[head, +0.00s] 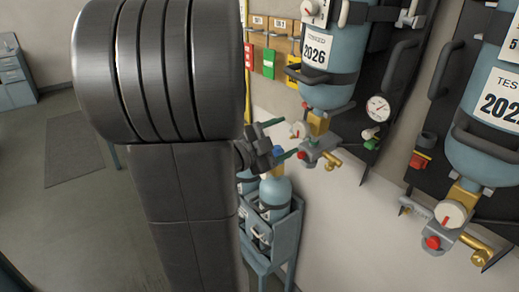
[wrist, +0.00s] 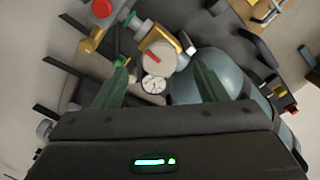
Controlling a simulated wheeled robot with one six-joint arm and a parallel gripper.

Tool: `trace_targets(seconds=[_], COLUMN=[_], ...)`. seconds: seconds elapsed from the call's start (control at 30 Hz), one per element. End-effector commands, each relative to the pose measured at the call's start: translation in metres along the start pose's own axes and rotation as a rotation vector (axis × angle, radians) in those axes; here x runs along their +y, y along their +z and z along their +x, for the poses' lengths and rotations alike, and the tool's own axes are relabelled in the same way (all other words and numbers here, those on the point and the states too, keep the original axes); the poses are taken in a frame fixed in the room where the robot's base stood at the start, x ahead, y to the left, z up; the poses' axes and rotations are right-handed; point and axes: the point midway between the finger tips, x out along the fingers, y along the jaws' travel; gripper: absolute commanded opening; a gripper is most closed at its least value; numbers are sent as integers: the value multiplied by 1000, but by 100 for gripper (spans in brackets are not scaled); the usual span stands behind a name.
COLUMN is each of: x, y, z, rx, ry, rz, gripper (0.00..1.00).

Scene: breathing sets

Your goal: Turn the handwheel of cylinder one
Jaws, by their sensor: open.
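The inverted blue cylinder (head: 328,94) with a "2026" label hangs on a dark backplate in the middle of the head view. Its off-white handwheel (head: 298,130) sits on the valve below it. My gripper (head: 289,135) is open, its green fingers just left of this handwheel. In the wrist view the handwheel (wrist: 158,57), with a red mark, shows between and slightly beyond the fingertips (wrist: 162,70). Whether the fingers touch it, I cannot tell. The blue cylinder (wrist: 222,68) lies behind the right finger there. No number one shows on it.
A second inverted cylinder (head: 484,158) with its own handwheel (head: 450,213) hangs at the right. Smaller blue cylinders stand in a rack (head: 283,235) below my gripper. A pressure gauge (head: 377,108) and red knob (head: 305,155) are close by. Open floor lies left.

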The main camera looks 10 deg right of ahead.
Motion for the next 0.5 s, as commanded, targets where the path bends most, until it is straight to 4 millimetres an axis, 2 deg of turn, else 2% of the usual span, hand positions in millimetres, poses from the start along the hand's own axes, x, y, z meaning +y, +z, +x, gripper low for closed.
trace_targets(seconds=[0.1, 0.5], x=[0, 0], y=[1, 1], z=[-17, -60], rx=[-4, -3], ry=[-3, -2], rz=[1, 0], gripper=[66, 66])
